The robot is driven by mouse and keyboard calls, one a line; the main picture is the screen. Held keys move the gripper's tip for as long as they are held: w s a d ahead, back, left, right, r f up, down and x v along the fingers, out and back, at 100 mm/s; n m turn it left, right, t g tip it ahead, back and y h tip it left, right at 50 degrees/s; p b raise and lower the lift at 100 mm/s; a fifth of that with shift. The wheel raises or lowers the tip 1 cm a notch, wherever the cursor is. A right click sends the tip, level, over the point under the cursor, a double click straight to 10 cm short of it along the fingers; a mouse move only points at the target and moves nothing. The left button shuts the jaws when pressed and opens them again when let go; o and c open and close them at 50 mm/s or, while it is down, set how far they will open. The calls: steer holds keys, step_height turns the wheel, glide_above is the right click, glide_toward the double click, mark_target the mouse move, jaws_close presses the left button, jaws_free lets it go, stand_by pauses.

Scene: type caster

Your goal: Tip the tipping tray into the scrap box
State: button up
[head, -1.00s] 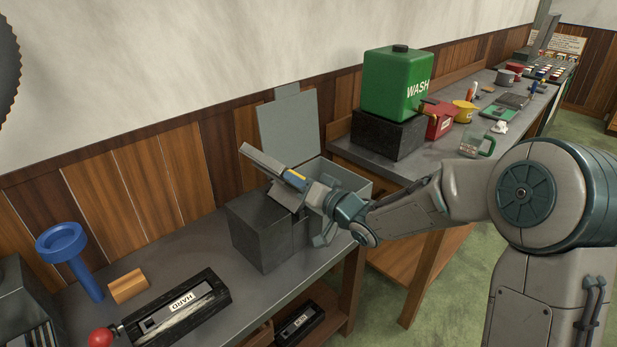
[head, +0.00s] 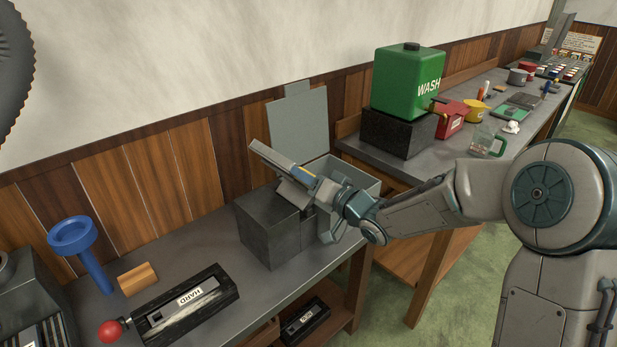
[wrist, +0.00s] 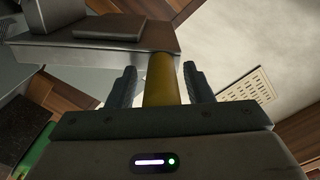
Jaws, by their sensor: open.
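The tipping tray (head: 272,157) is a long grey metal piece, tilted above a dark grey block (head: 272,232). Its yellow handle (head: 304,172) also shows in the wrist view (wrist: 160,78). My gripper (head: 314,182) is at the handle; in the wrist view my gripper (wrist: 161,86) has its fingers apart on either side of the handle, with gaps showing. The scrap box appears to be the grey open box (head: 362,178) behind my wrist, with a raised lid (head: 300,125). Its inside is mostly hidden by the arm and wall.
A green WASH can (head: 408,85) stands on a dark block (head: 395,135) on the bench at right. A blue funnel-topped post (head: 85,250), a wooden block (head: 137,279) and a black HARD box (head: 185,305) are on the bench at left.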

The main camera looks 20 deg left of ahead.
steer(key=v, duration=1.3)
steer(key=shift+s+d+b, duration=0.2)
steer(key=shift+d+b, duration=0.15)
steer(key=shift+b, duration=0.1)
